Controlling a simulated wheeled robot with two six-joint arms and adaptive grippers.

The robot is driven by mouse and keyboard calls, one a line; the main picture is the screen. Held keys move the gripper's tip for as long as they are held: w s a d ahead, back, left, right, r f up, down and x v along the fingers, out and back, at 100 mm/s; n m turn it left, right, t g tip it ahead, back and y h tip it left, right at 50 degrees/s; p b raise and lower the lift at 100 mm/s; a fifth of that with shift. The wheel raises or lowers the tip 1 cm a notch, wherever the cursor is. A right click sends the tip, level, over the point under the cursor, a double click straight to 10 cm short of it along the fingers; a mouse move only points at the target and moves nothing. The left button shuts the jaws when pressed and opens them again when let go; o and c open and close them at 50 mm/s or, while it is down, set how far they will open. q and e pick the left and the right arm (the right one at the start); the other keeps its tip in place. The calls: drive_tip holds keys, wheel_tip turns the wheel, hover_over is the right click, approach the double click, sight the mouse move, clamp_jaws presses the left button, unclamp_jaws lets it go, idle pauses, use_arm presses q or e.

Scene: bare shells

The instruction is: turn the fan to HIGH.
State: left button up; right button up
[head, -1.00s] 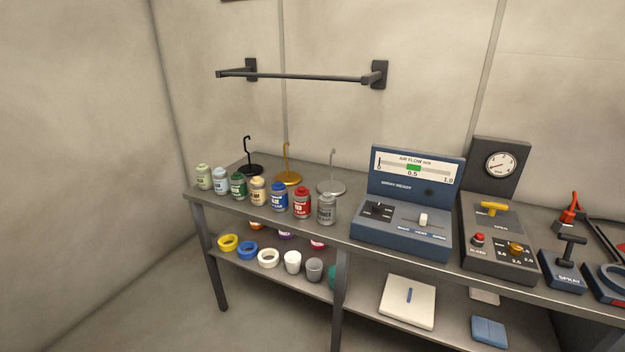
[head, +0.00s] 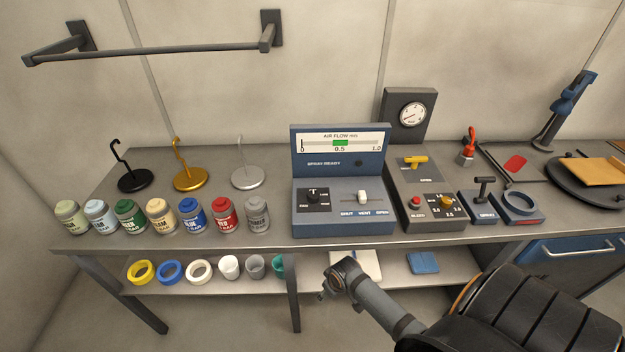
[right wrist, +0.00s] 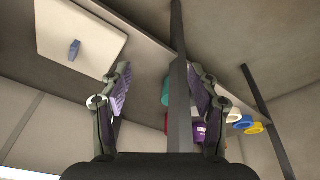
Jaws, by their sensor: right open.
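The fan control is a black knob (head: 313,196) on a dark square plate at the left of the blue air flow console (head: 343,224). Small lettering beside the knob is too blurred to read surely. A white slider (head: 362,197) sits right of it, above SHUT, VENT and OPEN. The gauge's dark needle (head: 303,146) stands at the 0 end. My right gripper (head: 336,279) is in front of the bench edge, below the console and apart from it. In the right wrist view my gripper (right wrist: 160,92) is open and empty. My left gripper is not in view.
Several paint jars (head: 190,218) stand left of the console. A grey unit with a yellow lever (head: 415,162) stands right of it. The bench front edge (head: 330,243) lies between my right gripper and the console. A shelf below holds cups and tape rolls.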

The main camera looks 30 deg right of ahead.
drive_tip(key=w+a+r+n+p, duration=0.1)
drive_tip(key=w+r+p, duration=0.1)
drive_tip(key=r, duration=0.8)
drive_tip(key=w+a+r+n+p, duration=0.1)
drive_tip(key=w+a+r+p, duration=0.1)
drive_tip(key=r, duration=0.8)
drive_tip(key=shift+t+y, duration=0.5)
drive_tip(key=w+d+r, duration=0.4)
drive_tip(key=w, duration=0.1)
drive_tip(key=w+d+r, duration=0.2)
drive_tip(key=r, duration=0.1)
drive_tip(key=shift+w, duration=0.3)
approach(314, 194)
drive_tip(key=r, duration=0.2)
use_arm(q)
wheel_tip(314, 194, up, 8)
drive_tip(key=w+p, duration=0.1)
drive_tip(key=p, duration=0.1)
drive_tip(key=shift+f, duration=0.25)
use_arm(e)
drive_tip(key=x, duration=1)
drive_tip(key=shift+s+f, duration=0.2)
drive_tip(key=shift+f, duration=0.25)
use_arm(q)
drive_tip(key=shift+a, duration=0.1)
